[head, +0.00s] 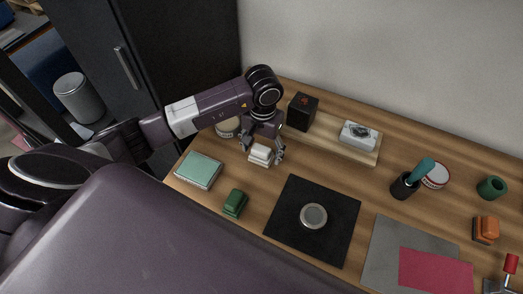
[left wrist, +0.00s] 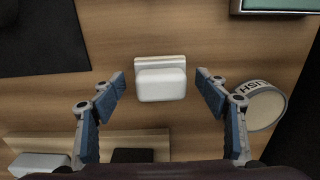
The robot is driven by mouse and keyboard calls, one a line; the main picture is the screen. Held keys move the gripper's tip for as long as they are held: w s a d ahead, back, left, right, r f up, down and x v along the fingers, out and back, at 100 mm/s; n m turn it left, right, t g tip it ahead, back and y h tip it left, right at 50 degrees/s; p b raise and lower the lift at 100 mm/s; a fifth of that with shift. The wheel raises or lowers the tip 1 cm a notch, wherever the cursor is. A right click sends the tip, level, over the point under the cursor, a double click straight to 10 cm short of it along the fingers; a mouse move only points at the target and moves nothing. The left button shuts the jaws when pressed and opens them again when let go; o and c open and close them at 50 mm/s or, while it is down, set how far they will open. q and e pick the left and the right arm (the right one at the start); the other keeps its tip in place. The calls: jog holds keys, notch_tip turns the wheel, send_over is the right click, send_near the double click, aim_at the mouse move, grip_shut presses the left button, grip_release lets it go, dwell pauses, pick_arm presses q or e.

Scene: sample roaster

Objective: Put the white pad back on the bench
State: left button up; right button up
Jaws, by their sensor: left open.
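The white pad (head: 260,156), a small block with a stepped lower edge, rests on the wooden bench (head: 215,150) near its left end. My left gripper (head: 263,148) is directly over it, pointing down, with fingers apart. In the left wrist view the white pad (left wrist: 160,83) lies centred between the two blue-padded fingers of the left gripper (left wrist: 159,88), with a gap on both sides. The fingers do not touch it. My right gripper is not in view.
A teal box (head: 199,171) and a green pad (head: 235,203) lie nearby. A round tin (head: 228,127) stands close behind the gripper. A wooden board (head: 345,151) carries a black box (head: 302,112) and a white item (head: 358,135). A black mat (head: 283,222) holds a metal disc (head: 313,216).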

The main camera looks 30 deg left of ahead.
aim_at(262, 149)
pick_arm(q)
notch_tip(262, 149, up, 10)
jog(key=p, duration=0.4)
jog(key=shift+r, duration=0.45)
